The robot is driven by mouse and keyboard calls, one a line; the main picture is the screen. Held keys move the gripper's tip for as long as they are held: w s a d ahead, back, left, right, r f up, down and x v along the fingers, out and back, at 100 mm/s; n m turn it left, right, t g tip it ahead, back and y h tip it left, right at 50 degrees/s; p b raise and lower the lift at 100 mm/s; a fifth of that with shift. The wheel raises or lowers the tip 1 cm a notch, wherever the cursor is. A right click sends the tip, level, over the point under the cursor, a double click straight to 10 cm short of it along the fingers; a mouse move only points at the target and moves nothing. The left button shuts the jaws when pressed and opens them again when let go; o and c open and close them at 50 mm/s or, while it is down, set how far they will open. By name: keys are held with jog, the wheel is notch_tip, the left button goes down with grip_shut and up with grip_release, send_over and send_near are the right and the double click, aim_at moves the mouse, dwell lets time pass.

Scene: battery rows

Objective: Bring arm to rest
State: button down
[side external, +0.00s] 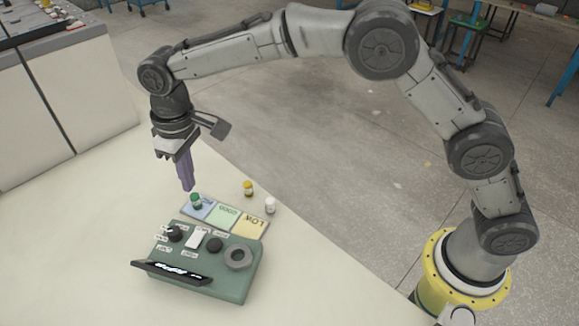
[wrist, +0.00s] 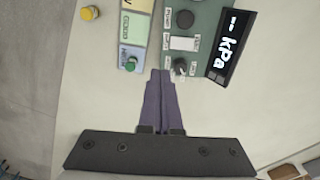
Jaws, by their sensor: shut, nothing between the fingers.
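My gripper (side external: 188,184) is shut and empty, its purple fingers together and pointing down above the pale table (side external: 90,240). In the side view it hangs just behind and left of the coloured label strip (side external: 225,216). The wrist view shows the closed fingertips (wrist: 160,76) near the end of the green panel and the strip. My arm reaches over from its yellow base at the right, bent at several joints.
The green panel (side external: 250,262) carries knobs, a round socket and a tilted black display (side external: 172,272) reading kPa in the wrist view. The table's left is clear.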

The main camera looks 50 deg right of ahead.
jog(key=s+d+r+m+t, duration=0.1)
jog(key=s+d+r+t, duration=0.15)
jog(key=d+r, duration=0.6)
jog(key=s+d+r+m+t, duration=0.1)
jog(key=s+d+r+m, duration=0.15)
jog(key=d+r, duration=0.6)
jog(key=s+d+r+m+t, duration=0.1)
jog(key=s+d, duration=0.3)
jog(key=s, duration=0.2)
jog(key=s+d+r, duration=0.2)
jog(key=s+d, duration=0.3)
jog(key=s, duration=0.2)
jog(key=s+d+f, duration=0.3)
jog(key=s+f, duration=0.7)
jog(key=s, duration=0.3)
jog(key=shift+d+f+m, duration=0.15)
jog(key=shift+f+m, duration=0.2)
jog(key=shift+m, duration=0.1)
jog(key=shift+t, duration=0.25)
